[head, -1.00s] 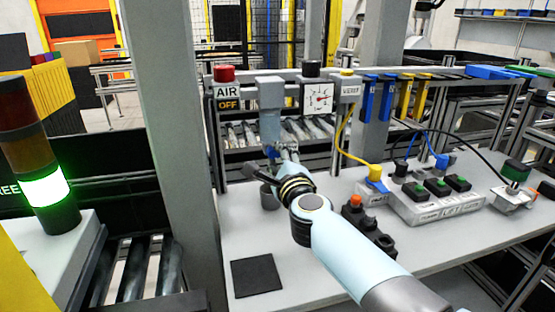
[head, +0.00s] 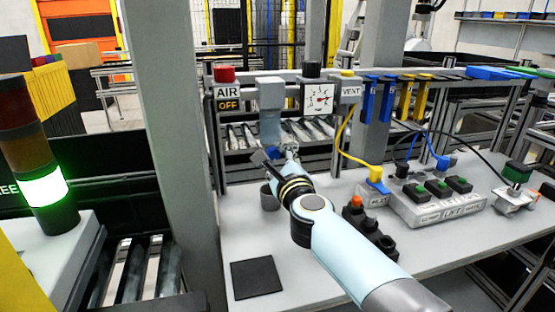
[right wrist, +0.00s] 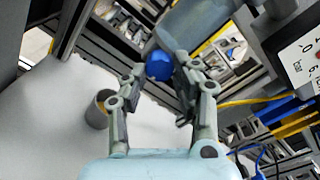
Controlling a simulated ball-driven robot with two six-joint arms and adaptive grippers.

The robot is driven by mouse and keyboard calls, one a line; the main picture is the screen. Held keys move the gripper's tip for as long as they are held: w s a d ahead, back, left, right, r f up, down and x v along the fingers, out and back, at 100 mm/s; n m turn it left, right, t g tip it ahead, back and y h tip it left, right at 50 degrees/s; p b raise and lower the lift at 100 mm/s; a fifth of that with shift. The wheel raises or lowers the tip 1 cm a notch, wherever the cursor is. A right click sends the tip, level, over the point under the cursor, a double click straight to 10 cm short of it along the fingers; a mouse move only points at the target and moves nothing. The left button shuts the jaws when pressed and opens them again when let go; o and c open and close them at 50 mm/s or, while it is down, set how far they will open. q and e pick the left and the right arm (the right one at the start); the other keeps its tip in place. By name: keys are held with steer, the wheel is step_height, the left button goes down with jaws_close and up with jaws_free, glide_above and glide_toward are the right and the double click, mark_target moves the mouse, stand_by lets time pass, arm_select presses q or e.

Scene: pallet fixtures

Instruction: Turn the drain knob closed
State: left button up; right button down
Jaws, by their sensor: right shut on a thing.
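The drain knob (right wrist: 158,66) is a small blue knob below the clear grey-blue bowl (head: 270,127) of the air unit. In the right wrist view it sits between the fingertips of my right gripper (right wrist: 160,78), which is shut on it. The bowl also shows above it in the right wrist view (right wrist: 198,28). In the head view my right gripper (head: 273,154) is just under the bowl, and its fingers mostly hide the knob. My left gripper is not in view.
A grey cup (head: 268,197) stands on the bench below the bowl. A red-topped AIR switch reading OFF (head: 228,104) is to the left, a gauge (head: 318,98) and VENT box (head: 350,92) to the right. The bench front left is clear around a black pad (head: 256,276).

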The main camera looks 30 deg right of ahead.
steer(key=shift+f, duration=0.1)
steer(key=c, duration=1)
jaws_free()
steer(key=v, duration=1.2)
